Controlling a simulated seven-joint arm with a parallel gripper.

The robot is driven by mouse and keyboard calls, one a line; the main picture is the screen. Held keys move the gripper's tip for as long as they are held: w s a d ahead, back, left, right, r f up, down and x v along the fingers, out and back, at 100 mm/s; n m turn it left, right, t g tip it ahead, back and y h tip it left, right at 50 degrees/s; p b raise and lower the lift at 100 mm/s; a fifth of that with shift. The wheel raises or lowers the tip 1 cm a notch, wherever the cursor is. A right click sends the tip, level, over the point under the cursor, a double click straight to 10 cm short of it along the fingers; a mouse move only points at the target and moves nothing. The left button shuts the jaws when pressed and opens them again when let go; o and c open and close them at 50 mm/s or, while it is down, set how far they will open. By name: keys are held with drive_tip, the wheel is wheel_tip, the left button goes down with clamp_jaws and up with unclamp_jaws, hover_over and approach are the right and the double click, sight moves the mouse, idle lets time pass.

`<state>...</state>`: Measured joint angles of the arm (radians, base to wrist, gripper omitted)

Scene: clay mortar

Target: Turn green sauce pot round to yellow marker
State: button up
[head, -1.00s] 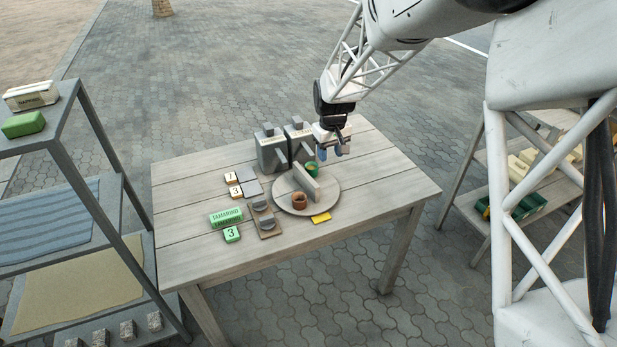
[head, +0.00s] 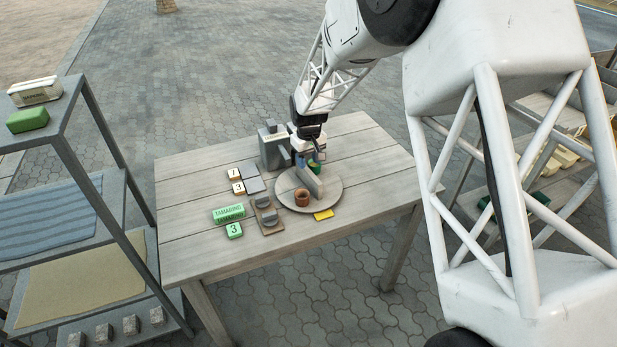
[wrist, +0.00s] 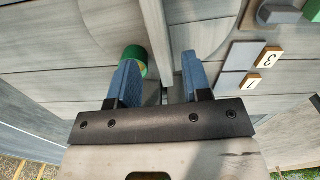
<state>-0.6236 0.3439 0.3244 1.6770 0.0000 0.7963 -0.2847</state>
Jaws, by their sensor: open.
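The green sauce pot (head: 316,169) stands on the round turntable (head: 334,200), behind and right of its upright grey divider (head: 306,181), partly hidden by my gripper. A brown pot (head: 302,198) stands on the front side of the divider. The yellow marker (head: 324,214) lies on the table at the turntable's front edge. My gripper (head: 309,160) is open above the back of the turntable. In the wrist view the divider (wrist: 155,30) runs between my blue fingers (wrist: 157,82). The green pot (wrist: 134,56) is outside the left finger, which partly covers it.
A grey box-like block with a handle (head: 272,150) stands behind the turntable; another is mostly hidden by my arm. Left are numbered tiles (head: 238,188), a green labelled block (head: 228,212) and a brown board with grey pieces (head: 267,216). The table's right side is clear.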

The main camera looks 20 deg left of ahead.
sight(309, 171)
drive_tip(key=shift+f, duration=3.75)
drive_tip(key=shift+c, duration=0.4)
clamp_jaws()
